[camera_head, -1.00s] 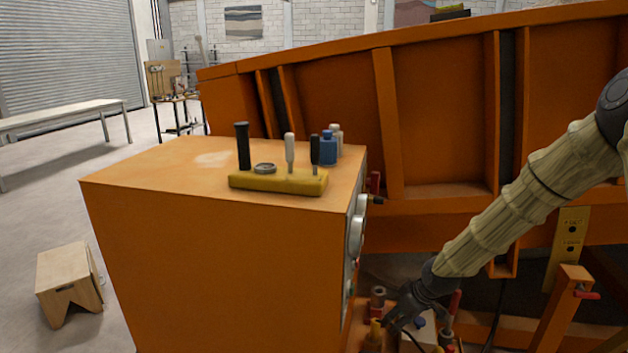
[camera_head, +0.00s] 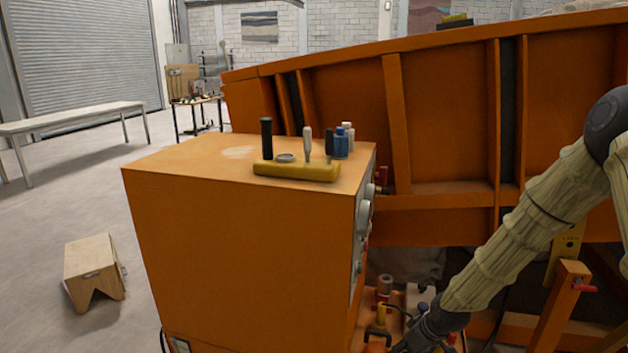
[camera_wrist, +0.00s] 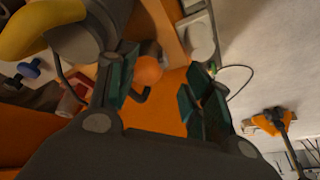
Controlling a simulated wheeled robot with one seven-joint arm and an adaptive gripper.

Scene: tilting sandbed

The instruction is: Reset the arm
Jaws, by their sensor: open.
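My arm comes in from the right of the head view and slants down to the left, sleeved in a pale ribbed cover. My gripper (camera_head: 408,345) is low in that view, beside the lower right of the orange cabinet (camera_head: 240,250), and partly cut off by the bottom edge. In the wrist view my gripper (camera_wrist: 160,90) has its two dark green finger pads well apart. An orange ball-shaped knob (camera_wrist: 148,70) shows between and beyond the fingers. Nothing is held between the pads. I cannot tell whether a finger touches anything.
Valves and fittings (camera_head: 384,290) crowd around my gripper. The large orange sandbed (camera_head: 450,130) stands behind. A yellow tool holder (camera_head: 297,171) with upright tools sits on the cabinet. A wooden stool (camera_head: 95,270) and white bench (camera_head: 75,117) stand left on open floor.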

